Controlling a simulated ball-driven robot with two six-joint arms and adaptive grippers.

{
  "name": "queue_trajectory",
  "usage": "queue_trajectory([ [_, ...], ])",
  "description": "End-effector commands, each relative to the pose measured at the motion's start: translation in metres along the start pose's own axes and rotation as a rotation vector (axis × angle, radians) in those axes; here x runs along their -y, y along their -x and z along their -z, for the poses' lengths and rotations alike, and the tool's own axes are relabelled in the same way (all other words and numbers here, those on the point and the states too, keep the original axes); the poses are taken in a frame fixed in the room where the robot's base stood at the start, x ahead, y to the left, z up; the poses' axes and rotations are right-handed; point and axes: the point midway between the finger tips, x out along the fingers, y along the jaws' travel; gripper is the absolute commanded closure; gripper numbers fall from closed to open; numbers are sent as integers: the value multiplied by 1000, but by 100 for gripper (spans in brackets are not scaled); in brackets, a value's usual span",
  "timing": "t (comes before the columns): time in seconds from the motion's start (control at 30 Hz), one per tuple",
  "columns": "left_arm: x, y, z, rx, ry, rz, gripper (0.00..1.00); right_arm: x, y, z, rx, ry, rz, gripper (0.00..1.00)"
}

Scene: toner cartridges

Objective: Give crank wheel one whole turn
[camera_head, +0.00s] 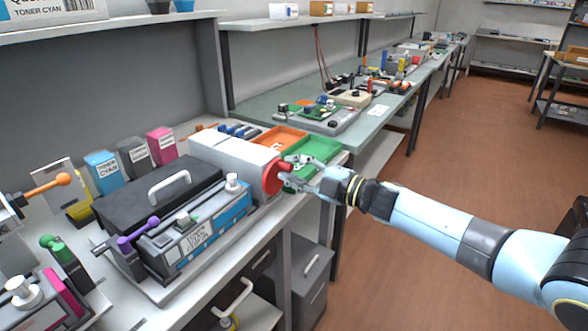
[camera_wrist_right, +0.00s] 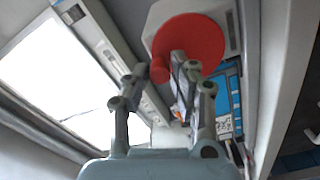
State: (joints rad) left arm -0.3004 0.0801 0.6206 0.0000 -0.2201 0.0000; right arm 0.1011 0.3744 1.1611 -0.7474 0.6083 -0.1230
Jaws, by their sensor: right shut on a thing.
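The crank wheel (camera_head: 272,178) is a red disc on the right end of a white housing (camera_head: 230,160) on the bench. A small red handle (camera_head: 285,167) sticks out from its face. My right gripper (camera_head: 291,171) reaches in from the right and is shut on this handle. In the right wrist view the red wheel (camera_wrist_right: 195,42) fills the top middle, and the rounded red handle (camera_wrist_right: 159,71) sits between the fingertips of my right gripper (camera_wrist_right: 157,78). The fingers partly hide the wheel's lower edge. My left gripper is not in view.
A blue and grey machine (camera_head: 195,235) with a purple-handled lever (camera_head: 138,232) stands in front of the housing. Orange (camera_head: 280,138) and green (camera_head: 318,148) trays lie close behind the wheel. Toner boxes (camera_head: 103,170) stand at the left. The floor (camera_head: 470,160) at right is clear.

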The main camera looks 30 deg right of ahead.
Motion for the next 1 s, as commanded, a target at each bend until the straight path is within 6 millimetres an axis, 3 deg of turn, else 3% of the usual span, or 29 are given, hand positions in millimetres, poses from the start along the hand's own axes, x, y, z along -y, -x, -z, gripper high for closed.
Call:
queue_trajectory([
  [0.17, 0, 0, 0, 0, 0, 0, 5, 2, 1, -1, 3, 1, 3, 100],
  [0.2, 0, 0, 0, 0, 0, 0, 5, 2, 1, -1, 3, 1, 4, 76],
  [0.37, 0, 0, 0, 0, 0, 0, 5, 2, 1, -1, 2, 1, 3, 55],
  [0.73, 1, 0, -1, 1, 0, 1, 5, 2, 8, -1, 2, 2, 3, 53],
  [1.0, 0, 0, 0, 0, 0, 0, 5, 3, 62, -1, 3, 2, 7, 53],
])
